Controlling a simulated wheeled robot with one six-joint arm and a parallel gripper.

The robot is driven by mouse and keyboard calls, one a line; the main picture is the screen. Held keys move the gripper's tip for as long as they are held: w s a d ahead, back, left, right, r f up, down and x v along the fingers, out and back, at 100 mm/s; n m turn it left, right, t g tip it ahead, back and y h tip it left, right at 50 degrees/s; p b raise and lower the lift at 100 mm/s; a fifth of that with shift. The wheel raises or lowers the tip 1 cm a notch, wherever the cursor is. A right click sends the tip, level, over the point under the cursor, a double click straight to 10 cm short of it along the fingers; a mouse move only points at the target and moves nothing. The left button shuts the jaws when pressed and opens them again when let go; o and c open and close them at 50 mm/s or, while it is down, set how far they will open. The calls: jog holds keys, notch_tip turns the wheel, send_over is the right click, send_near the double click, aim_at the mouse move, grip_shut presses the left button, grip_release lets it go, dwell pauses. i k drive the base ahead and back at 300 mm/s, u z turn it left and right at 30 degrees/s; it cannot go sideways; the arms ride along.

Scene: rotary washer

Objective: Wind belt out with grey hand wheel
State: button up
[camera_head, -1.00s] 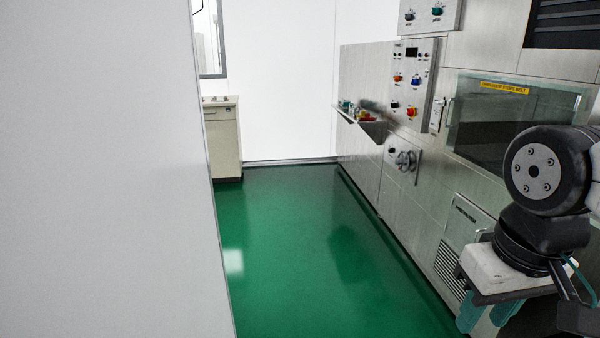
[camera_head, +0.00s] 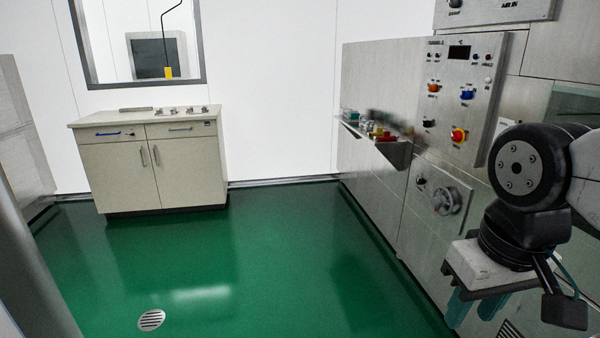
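The grey hand wheel (camera_head: 447,201) sits on a small metal panel low on the steel machine front, right of the picture's middle. A small dark knob (camera_head: 421,181) is beside it on the same panel. My gripper (camera_head: 474,303) hangs at the lower right, nearer to me than the wheel and apart from it. Its teal fingers point down with a gap between them and nothing visible in it. The belt is not identifiable in view.
A control panel (camera_head: 461,95) with coloured knobs is above the wheel. A shelf (camera_head: 392,150) with small items juts out left of it. A beige cabinet (camera_head: 155,170) stands at the back left. The green floor (camera_head: 270,255) between is clear, with a drain (camera_head: 151,320).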

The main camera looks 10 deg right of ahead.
aim_at(441, 201)
jog(key=i, duration=2.55)
jog(key=z, duration=2.4)
jog(key=k, duration=0.3)
jog(key=u, duration=1.25)
